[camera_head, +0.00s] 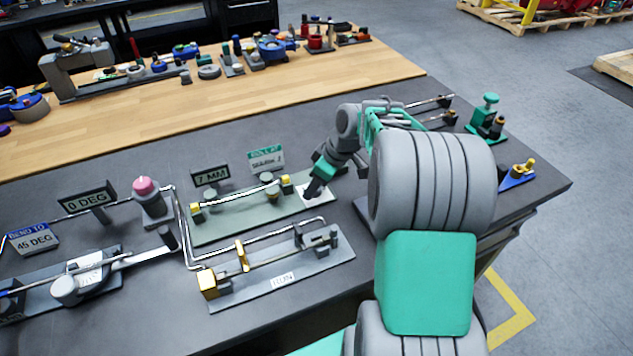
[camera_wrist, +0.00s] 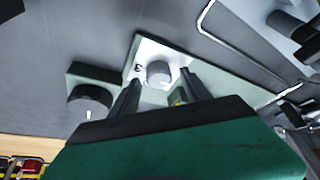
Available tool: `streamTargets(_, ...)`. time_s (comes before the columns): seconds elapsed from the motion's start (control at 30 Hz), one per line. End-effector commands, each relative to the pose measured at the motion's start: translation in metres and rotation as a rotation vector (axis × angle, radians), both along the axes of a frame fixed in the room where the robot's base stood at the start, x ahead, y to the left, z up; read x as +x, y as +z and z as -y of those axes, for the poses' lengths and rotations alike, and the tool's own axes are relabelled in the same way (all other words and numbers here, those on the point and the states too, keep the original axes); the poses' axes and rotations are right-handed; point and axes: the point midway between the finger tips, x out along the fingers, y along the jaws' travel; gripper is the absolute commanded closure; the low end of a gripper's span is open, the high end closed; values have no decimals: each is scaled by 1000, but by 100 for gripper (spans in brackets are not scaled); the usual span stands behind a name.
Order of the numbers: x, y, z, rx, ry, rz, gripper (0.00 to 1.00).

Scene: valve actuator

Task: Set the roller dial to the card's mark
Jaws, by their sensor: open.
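My gripper (camera_head: 316,190) reaches down over a small white dial plate (camera_head: 320,197) at the right end of a grey-green rolling fixture. In the wrist view, my gripper (camera_wrist: 160,78) is open. A dark mark stands on the plate beside the knob. The green-headed card (camera_head: 266,158) stands behind the fixture; its lower line is too small to read surely. A display (camera_head: 210,175) reads 7 MM.
A bright rod (camera_head: 235,195) runs along the fixture. A bent rod and RUN fixture (camera_head: 282,279) lie in front. A pink-topped post (camera_head: 145,187) and 0 DEG display (camera_head: 87,196) are left. A dark round knob (camera_wrist: 90,98) sits left in the wrist view.

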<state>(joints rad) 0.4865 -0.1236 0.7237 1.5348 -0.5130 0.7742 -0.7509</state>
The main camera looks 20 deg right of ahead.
Motion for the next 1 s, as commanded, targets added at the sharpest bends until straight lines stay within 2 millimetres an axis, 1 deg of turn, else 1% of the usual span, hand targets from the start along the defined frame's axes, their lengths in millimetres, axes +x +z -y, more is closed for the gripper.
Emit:
streamTargets(0.23,1,-2,0,-1,-1,1,45)
streamTargets(0.27,1,-1,0,-1,-1,1,46)
streamTargets(0.9,1,-1,0,-1,-1,1,99)
streamTargets(1.0,1,-1,-1,-1,0,1,100)
